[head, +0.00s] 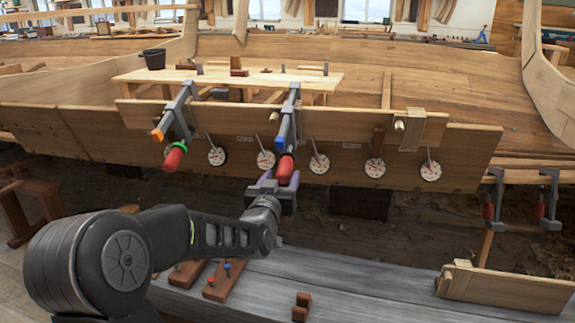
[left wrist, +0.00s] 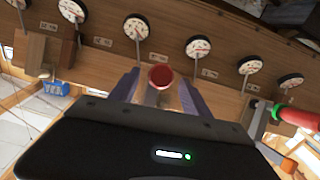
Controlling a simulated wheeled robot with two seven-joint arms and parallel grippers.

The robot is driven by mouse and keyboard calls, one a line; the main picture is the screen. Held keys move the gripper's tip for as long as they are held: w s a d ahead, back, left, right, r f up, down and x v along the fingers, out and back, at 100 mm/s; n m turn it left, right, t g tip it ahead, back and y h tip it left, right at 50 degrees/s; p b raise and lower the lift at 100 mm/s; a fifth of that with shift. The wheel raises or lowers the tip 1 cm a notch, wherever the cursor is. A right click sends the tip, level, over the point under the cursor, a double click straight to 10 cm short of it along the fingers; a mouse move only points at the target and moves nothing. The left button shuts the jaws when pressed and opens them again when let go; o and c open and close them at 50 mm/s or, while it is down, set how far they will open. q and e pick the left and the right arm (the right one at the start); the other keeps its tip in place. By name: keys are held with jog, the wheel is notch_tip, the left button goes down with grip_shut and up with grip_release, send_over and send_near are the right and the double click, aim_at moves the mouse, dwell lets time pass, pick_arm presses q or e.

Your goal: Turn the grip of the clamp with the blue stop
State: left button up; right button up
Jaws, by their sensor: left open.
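The clamp with the blue stop (head: 280,144) hangs on the edge of the hull plank, left of the picture's middle in the head view. Its red grip (head: 285,168) points down and towards me. My left gripper (head: 279,183) is open, with its purple fingers close to the lower end of that grip. In the left wrist view the round end of the red grip (left wrist: 160,76) shows between the two spread fingers, with a gap on each side. I cannot tell how deep it sits between them. My right gripper is not in view.
A second clamp with an orange stop (head: 157,135) and a red grip with a green ring (head: 174,157) hangs to the left. Several dial gauges (head: 265,160) line the plank. A grey bench (head: 350,290) below carries wooden blocks (head: 301,307).

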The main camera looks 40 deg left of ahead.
aim_at(287, 165)
pick_arm(q)
jog(key=x, duration=0.7)
jog(key=shift+w+a, duration=0.1)
jog(key=shift+w, duration=0.1)
jog(key=shift+c, duration=0.5)
grip_shut()
